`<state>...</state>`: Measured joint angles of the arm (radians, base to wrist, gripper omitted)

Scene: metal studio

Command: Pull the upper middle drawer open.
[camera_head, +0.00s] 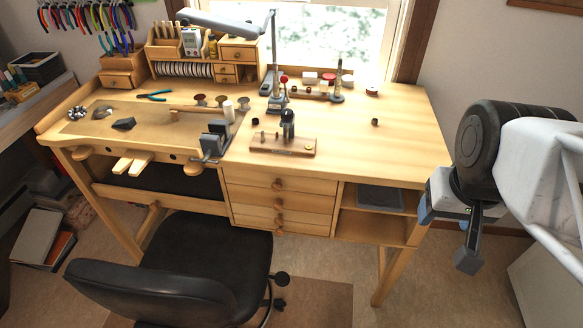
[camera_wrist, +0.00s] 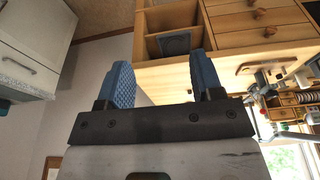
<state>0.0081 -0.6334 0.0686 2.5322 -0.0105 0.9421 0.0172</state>
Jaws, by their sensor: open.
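The wooden bench has a stack of several drawers with round knobs below its top, left of the open shelves. In the head view, the upper middle drawer (camera_head: 255,197), second from the top, looks shut, with its knob (camera_head: 279,207) at its centre. The wrist view shows the bench upside down, with drawer fronts and knobs at the upper right; I cannot tell there which drawer is which. My gripper (camera_head: 447,235) is right of the bench, apart from the drawers. In the wrist view its two blue-padded fingers (camera_wrist: 158,75) are spread with nothing between them.
A black chair (camera_head: 215,255) stands before the bench, close to the drawers. Open shelves (camera_head: 375,222) lie between the drawers and my gripper. Tools and a wooden block (camera_head: 283,146) stand on the bench top. The floor right of the chair looks clear.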

